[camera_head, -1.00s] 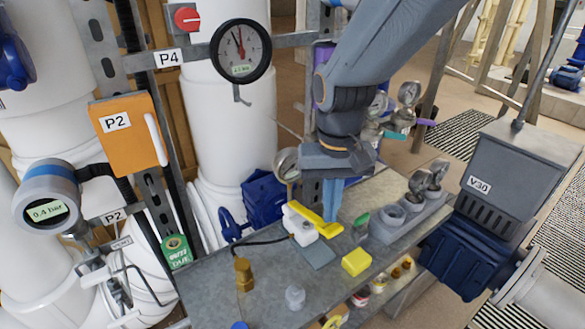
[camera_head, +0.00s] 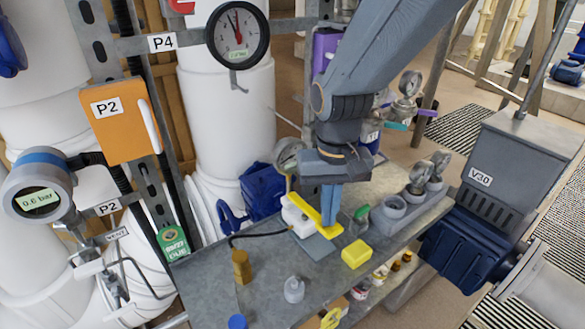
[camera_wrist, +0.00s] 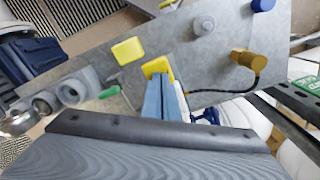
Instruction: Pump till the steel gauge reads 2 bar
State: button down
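The steel-coloured gauge (camera_head: 38,193) with a blue band is at the left and its display reads 0.6 bar. The small hand pump (camera_head: 297,216) has a white body and a yellow lever (camera_head: 318,216), and stands on the grey bench (camera_head: 205,285). A black hose runs from it to a brass fitting (camera_head: 241,266). My gripper (camera_head: 329,218) points down with its blue fingers together at the lever's outer end. In the wrist view the lever (camera_wrist: 157,68) shows just beyond the fingertips (camera_wrist: 164,85). The exact contact is hidden.
A black-rimmed dial (camera_head: 238,35) hangs above. The grey V30 box (camera_head: 500,170) is right of the bench.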

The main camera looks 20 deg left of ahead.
jog(key=shift+f, duration=0.65)
notch_tip(320, 180, up, 5)
jog(key=p, duration=0.4)
jog(key=shift+r, duration=0.2)
jog(key=shift+f, duration=0.1)
jog(key=shift+f+b, duration=1)
jog(key=shift+f, duration=1.55)
notch_tip(320, 180, up, 5)
jog(key=p, duration=0.4)
jog(key=shift+r+p, duration=0.15)
jog(key=shift+p, duration=0.2)
jog(key=shift+f, duration=0.2)
